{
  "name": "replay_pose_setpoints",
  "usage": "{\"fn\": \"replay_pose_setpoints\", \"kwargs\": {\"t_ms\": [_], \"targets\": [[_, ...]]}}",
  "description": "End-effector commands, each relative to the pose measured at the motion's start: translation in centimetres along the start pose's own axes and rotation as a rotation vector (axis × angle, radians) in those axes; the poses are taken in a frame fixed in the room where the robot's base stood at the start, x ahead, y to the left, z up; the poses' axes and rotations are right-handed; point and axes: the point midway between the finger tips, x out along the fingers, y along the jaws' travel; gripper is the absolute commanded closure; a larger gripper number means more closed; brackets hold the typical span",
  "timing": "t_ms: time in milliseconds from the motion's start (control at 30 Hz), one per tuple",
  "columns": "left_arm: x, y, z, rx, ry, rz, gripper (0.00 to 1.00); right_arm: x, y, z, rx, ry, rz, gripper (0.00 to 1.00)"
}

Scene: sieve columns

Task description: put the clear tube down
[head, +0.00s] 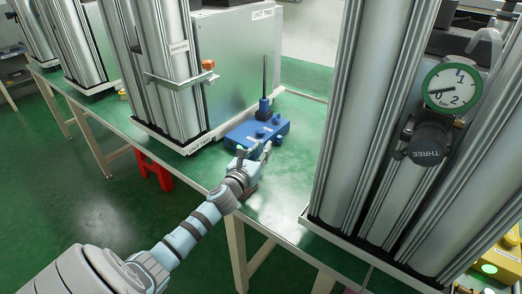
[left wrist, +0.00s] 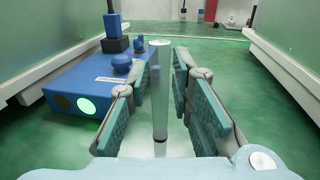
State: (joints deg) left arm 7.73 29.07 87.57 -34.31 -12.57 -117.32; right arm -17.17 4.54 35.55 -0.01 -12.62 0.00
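The clear tube (left wrist: 160,95) shows in the left wrist view as a thin, see-through upright shape between the fingers of my left gripper (left wrist: 161,80). A narrow gap appears on each side of it, so the fingers look open around it. Whether its lower end touches the green bench is hard to tell. In the head view my left gripper (head: 255,155) is low over the bench with its fingers apart, and the tube cannot be made out there. My right gripper is not in view.
A blue device (head: 257,133) with knobs and a dark rod stands just beyond my left gripper; it is at left in the wrist view (left wrist: 85,85). Tall metal columns rise at left (head: 165,70) and right (head: 350,110). Green bench (head: 285,185) lies between them.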

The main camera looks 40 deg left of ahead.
Motion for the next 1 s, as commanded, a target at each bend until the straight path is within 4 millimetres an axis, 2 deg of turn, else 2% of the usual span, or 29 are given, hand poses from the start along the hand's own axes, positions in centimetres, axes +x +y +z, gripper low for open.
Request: {"fn": "replay_pose_setpoints", "kwargs": {"t_ms": [300,400,567,800,900,1000], "targets": [[0.0,0.0,0.1,0.0,0.0,0.0,0.69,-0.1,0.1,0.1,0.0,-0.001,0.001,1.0],[0.0,0.0,0.9,-0.001,-0.001,0.0,0.69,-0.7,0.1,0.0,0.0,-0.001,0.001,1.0],[-3.0,0.0,0.4,0.003,0.002,-0.003,0.69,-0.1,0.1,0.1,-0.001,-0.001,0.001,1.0],[-9.2,-0.1,0.4,0.003,0.002,-0.004,0.69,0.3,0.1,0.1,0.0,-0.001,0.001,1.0],[-11.0,0.0,0.4,0.003,0.003,-0.002,0.69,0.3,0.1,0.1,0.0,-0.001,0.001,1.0],[-11.9,0.0,0.5,0.0,0.001,-0.001,0.69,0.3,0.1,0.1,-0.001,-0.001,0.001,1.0]]}}
